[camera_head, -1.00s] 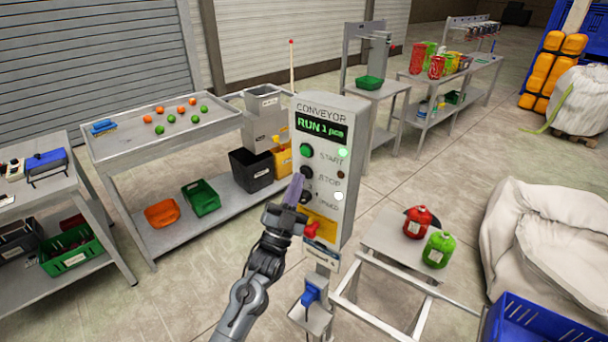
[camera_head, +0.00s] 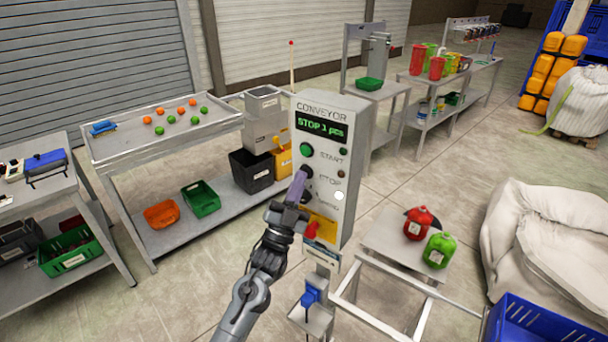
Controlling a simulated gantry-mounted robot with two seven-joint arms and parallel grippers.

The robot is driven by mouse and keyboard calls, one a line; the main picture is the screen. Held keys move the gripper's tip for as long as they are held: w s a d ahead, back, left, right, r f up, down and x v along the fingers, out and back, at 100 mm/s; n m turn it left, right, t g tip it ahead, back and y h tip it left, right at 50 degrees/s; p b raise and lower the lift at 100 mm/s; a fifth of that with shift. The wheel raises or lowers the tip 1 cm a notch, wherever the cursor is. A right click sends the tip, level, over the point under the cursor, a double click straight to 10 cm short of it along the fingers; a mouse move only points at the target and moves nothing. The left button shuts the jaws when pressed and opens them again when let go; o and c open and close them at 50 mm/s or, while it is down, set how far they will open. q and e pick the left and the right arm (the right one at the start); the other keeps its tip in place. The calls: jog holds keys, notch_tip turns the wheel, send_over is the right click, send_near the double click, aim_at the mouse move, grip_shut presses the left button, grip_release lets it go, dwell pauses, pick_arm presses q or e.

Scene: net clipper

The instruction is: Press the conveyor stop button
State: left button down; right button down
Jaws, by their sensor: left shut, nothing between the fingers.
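The grey conveyor control box (camera_head: 343,120) stands upright in the middle of the head view. Its display (camera_head: 322,127) reads "STOP 1 pcs". The green START button (camera_head: 306,149) is clear. The dark STOP button (camera_head: 307,171) sits below it, with my left gripper (camera_head: 299,178) right at it. The fingers are shut with nothing between them, and their tips appear to touch the button, partly covering it. Another dark knob (camera_head: 307,196) below is partly hidden by the gripper. The lamp (camera_head: 342,151) beside START is dark. My right gripper is not in view.
A red knob on a yellow plate (camera_head: 318,228) sits low on the box. A table with orange and green balls (camera_head: 150,140) stands at left. Red (camera_head: 418,222) and green (camera_head: 438,250) canisters stand on a small table at right.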

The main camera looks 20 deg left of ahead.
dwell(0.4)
pick_arm(q)
jog(key=shift+s+a+p, duration=0.25)
jog(key=shift+s+p, duration=0.4)
jog(key=shift+s, duration=0.15)
jog(key=shift+s+a+p, duration=0.3)
jog(key=shift+s+p, duration=0.2)
jog(key=shift+s, duration=0.3)
jog(key=shift+s+a+p, duration=0.25)
jog(key=shift+s+p, duration=0.25)
jog(key=shift+s, duration=0.25)
jog(key=shift+s+a+p, duration=0.3)
jog(key=shift+s+p, duration=0.2)
jog(key=shift+s, duration=0.3)
